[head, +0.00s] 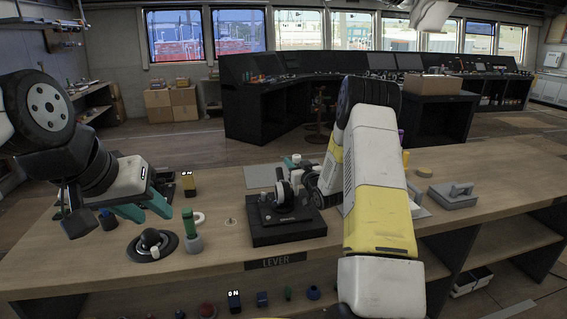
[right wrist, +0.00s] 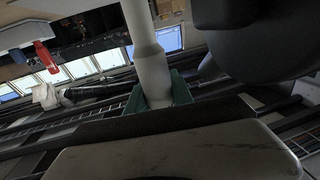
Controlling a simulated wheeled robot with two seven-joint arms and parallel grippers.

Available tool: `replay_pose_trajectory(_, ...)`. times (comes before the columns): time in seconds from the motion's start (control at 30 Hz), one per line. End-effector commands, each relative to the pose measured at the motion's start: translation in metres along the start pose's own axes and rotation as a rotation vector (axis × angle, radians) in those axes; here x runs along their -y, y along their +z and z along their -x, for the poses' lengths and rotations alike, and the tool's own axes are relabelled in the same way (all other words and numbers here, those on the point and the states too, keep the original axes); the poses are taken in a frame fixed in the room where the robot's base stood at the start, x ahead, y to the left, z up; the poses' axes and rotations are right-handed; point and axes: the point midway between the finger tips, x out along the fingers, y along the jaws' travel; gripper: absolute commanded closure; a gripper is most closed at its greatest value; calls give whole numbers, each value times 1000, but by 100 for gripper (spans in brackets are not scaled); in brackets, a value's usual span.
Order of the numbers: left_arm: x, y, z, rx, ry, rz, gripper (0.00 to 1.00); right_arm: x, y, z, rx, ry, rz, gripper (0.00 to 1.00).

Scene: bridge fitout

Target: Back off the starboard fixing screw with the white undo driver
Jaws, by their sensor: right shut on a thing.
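In the right wrist view, the teal fingers of my right gripper (right wrist: 160,92) are shut on a white shaft, the white driver (right wrist: 149,55). In the head view this gripper is mostly hidden behind my white and yellow right arm. The black lever unit (head: 287,226) sits on the bench, left of that arm, above the LEVER label (head: 275,263). I cannot make out the starboard fixing screw; the arm covers part of the area right of the unit. My left gripper (head: 144,211) has teal fingers apart and empty, above the left of the bench.
A grey handled block (head: 453,196) lies at the right. The bench's right end (head: 510,175) is clear.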

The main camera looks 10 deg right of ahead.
Motion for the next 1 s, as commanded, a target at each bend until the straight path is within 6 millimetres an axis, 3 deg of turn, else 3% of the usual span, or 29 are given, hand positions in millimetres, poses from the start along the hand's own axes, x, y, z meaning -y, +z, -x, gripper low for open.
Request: replay_pose_trajectory(1.0, 0, 0, 0, 0, 0, 0, 64, 0, 7, 1, 6, 0, -2, 100)
